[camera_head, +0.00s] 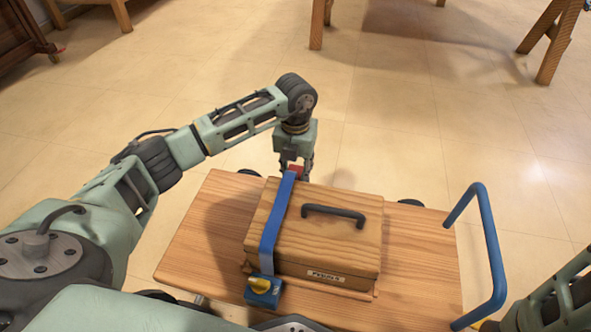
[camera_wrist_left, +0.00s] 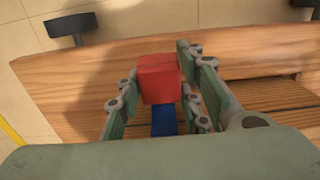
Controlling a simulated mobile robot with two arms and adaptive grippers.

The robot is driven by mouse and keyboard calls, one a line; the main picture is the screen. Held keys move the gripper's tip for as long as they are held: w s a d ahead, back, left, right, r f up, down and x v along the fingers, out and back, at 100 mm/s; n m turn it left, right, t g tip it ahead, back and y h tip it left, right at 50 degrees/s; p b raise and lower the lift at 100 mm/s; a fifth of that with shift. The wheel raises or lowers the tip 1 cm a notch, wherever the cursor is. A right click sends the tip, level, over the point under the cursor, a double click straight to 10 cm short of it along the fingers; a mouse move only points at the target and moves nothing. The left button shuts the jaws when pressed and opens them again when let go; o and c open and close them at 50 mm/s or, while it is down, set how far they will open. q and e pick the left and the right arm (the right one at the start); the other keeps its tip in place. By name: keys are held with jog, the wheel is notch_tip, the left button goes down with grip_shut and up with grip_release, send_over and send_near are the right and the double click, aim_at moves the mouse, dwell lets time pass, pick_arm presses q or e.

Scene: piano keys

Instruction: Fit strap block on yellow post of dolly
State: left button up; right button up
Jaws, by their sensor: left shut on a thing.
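A red strap block (camera_head: 295,170) sits at the far end of a blue strap (camera_head: 276,222) that runs over a wooden box (camera_head: 335,240). My left gripper (camera_head: 294,172) is shut on this block at the box's far side, above the dolly (camera_head: 200,245). In the left wrist view the red block (camera_wrist_left: 158,80) is between the fingers (camera_wrist_left: 155,90), with the blue strap (camera_wrist_left: 163,122) leading from it. At the strap's near end, a blue block (camera_head: 262,291) with a yellow knob-like piece (camera_head: 260,285) is at the box's front. No yellow post shows by the red block. My right gripper is out of view.
The box has a dark handle (camera_head: 334,213) on its lid. A blue push bar (camera_head: 490,250) rises at the dolly's right end. Dark wheels (camera_wrist_left: 70,25) show past the dolly's edge. Bare tiled floor lies beyond, with wooden table legs (camera_head: 318,25) farther back.

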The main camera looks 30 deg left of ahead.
pick_arm(q)
jog(key=shift+f, duration=0.2)
dwell(0.3)
jog(key=shift+f+b, duration=1)
jog(key=shift+f, duration=1)
jog(key=o, duration=1.3)
jog(key=shift+c, duration=0.2)
jog(key=o, duration=0.4)
